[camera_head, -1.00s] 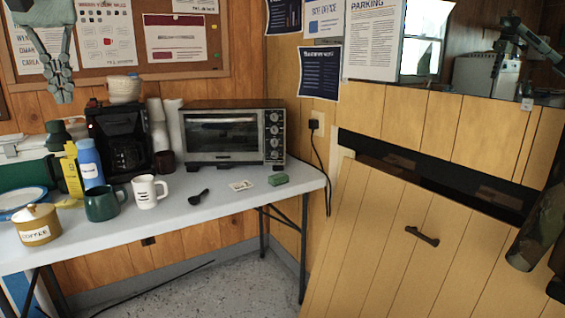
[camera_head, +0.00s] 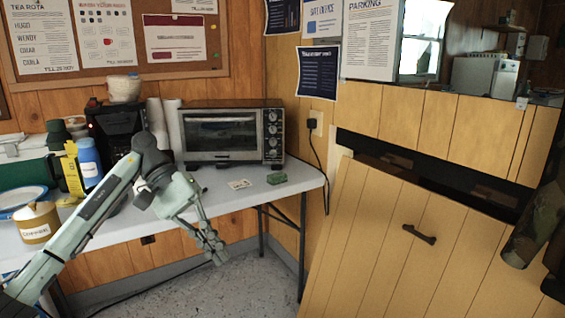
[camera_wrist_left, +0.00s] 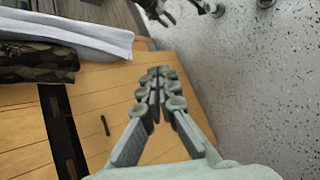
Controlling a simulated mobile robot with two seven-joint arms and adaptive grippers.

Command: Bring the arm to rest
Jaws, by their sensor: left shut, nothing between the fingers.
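My left arm (camera_head: 95,215) reaches in from the lower left in the head view, across the front of the table. My left gripper (camera_head: 214,250) hangs pointing down, in front of the table's front edge and above the floor. Its fingers are shut with nothing between them. In the left wrist view the fingers (camera_wrist_left: 158,78) meet along the middle, with wood panels and floor beyond. Grey-green jointed parts at the top edge of the wrist view look like my right gripper, cut off by the frame. Its jaw state is unclear.
My arm partly covers the coffee maker (camera_head: 112,125) and hides the mugs. Floor (camera_head: 240,285) is bare.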

